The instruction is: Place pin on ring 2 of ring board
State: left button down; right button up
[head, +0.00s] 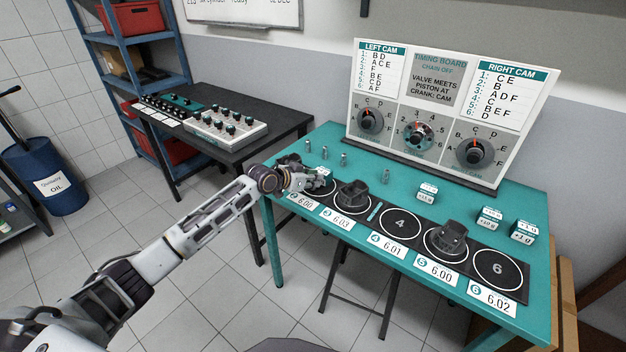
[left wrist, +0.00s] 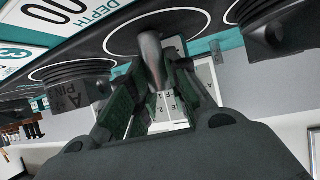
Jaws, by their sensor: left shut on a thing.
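My left gripper (head: 312,182) is at the left end of the dark ring board (head: 375,222), by the card marked 2. In the left wrist view my left gripper (left wrist: 155,95) is shut on a grey metal pin (left wrist: 151,58). The pin's rounded end shows over a white-outlined ring (left wrist: 112,42); I cannot tell whether it touches the board. In the head view the gripper hides the pin and much of ring 2. A black piston (head: 352,194) stands on the ring beside it, and another piston (head: 452,236) stands farther right. My right gripper is not in view.
Several small metal pins (head: 343,159) stand on the teal table (head: 375,160) behind the board. White weight blocks (head: 427,192) stand behind and right of it. Rings 4 (head: 400,222) and 6 (head: 497,268) are bare. The timing board (head: 430,115) rises at the back.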

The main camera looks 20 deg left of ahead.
pick_arm(q)
jog(key=shift+f, duration=0.15)
jog(key=c, duration=1.4)
grip_release()
jog(key=shift+o, duration=0.3)
jog(key=shift+v, duration=0.95)
jog(key=v, duration=0.4)
jog(key=shift+s+a, duration=0.1)
jog(key=v, duration=0.6)
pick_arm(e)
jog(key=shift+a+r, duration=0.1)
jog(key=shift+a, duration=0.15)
